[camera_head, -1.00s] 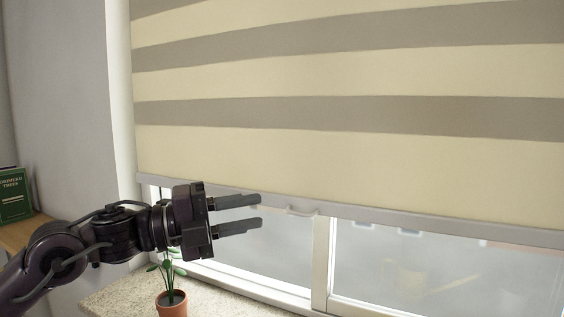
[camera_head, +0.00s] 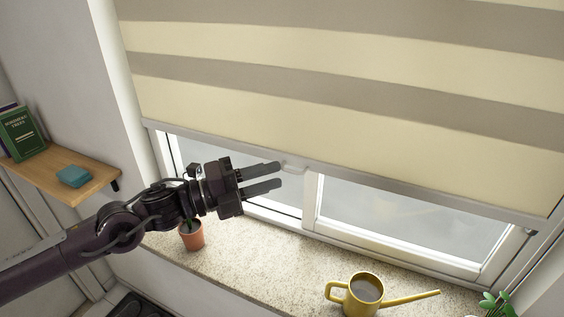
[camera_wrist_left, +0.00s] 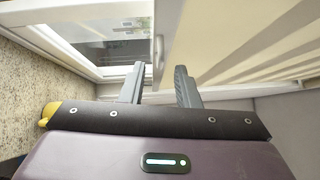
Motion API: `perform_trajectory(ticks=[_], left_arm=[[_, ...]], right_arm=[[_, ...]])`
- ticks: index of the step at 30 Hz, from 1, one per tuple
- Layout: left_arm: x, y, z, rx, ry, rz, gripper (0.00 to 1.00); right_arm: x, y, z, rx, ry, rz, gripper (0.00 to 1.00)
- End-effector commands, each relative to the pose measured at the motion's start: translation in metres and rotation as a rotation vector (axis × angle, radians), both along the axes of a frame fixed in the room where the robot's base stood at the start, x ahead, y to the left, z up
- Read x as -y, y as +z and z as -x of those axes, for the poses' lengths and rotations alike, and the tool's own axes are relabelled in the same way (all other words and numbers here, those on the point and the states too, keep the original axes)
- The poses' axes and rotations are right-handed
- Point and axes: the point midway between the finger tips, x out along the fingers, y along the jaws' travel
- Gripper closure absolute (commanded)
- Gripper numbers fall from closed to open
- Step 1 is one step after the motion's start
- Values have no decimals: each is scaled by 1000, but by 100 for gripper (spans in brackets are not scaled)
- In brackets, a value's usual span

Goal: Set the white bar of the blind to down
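The cream and taupe striped blind (camera_head: 300,100) covers the upper window. Its pale bottom bar (camera_head: 400,187) runs across the glass, with the lower panes showing below it. A small white handle (camera_head: 293,165) hangs on the bar. My left gripper (camera_head: 280,175) is open, with its two fingers apart and their tips close beside the handle. In the left wrist view the open fingers (camera_wrist_left: 160,80) point toward the bar, and the handle (camera_wrist_left: 160,54) appears between them, just beyond the tips. Whether they touch it I cannot tell. My right gripper is not in view.
A speckled sill (camera_head: 270,255) runs under the window. A potted plant (camera_head: 192,235) stands below my left gripper, and a yellow watering can (camera_head: 365,292) stands to the right. A wooden shelf (camera_head: 60,172) with books is on the left wall.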

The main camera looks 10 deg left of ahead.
Motion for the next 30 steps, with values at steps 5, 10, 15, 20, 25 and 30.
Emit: perform_trajectory(ticks=[5,10,15,20,25,30], left_arm=[[21,6,-10,0,-2,1,71],[29,3,-14,0,-2,-1,71],[29,3,-14,0,-1,-1,71],[29,3,-14,0,-1,-1,84],[28,3,-14,0,-1,-1,100],[28,3,-14,0,-1,-1,100]], right_arm=[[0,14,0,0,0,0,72],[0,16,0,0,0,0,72],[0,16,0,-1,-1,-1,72],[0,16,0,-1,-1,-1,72],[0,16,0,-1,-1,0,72],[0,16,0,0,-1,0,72]])
